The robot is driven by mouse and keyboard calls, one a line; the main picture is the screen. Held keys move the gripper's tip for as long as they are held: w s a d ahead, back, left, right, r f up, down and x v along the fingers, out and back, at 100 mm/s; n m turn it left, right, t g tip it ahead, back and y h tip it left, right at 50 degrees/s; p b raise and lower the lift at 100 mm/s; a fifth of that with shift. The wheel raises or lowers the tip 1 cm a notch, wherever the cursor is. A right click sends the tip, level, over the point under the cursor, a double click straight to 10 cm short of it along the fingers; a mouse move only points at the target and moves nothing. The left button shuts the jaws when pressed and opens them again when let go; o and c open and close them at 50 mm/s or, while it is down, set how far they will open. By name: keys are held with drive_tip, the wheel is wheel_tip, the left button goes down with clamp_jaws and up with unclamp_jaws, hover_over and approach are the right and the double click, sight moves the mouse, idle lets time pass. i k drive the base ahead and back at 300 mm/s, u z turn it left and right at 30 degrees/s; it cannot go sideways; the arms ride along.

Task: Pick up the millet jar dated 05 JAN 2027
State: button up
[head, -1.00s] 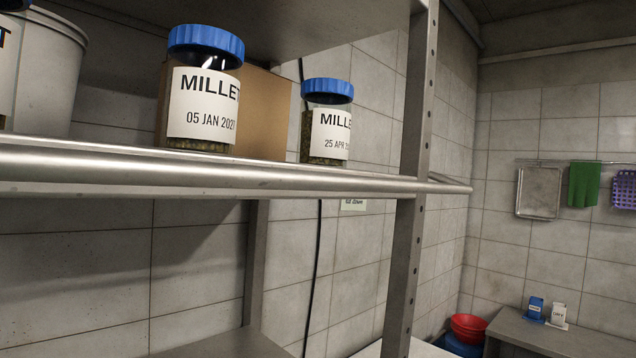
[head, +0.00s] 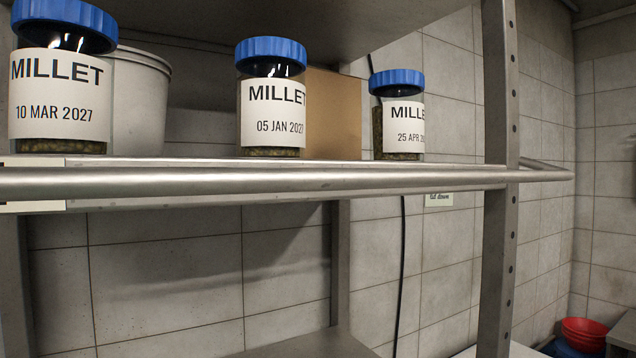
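The millet jar dated 05 JAN 2027 (head: 272,112) stands upright on the metal shelf, left of the picture's middle, with a blue lid and a white label facing me. A millet jar dated 10 MAR 2027 (head: 58,95) stands nearer at the far left. A third millet jar (head: 398,128), its label reading 25 APR with the year cut off by the curve, stands to the right. My gripper does not show in the head view.
A round rail (head: 300,180) runs along the shelf's front edge. A metal post (head: 499,200) rises right of the jars. A cardboard box (head: 334,110) and a grey bucket (head: 140,100) stand behind the jars. A red bowl (head: 584,332) is at lower right.

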sight(270, 91)
drive_tip(key=u, duration=2.2)
drive_tip(key=k, duration=1.9)
drive_tip(key=z, duration=1.2)
drive_tip(key=i, duration=1)
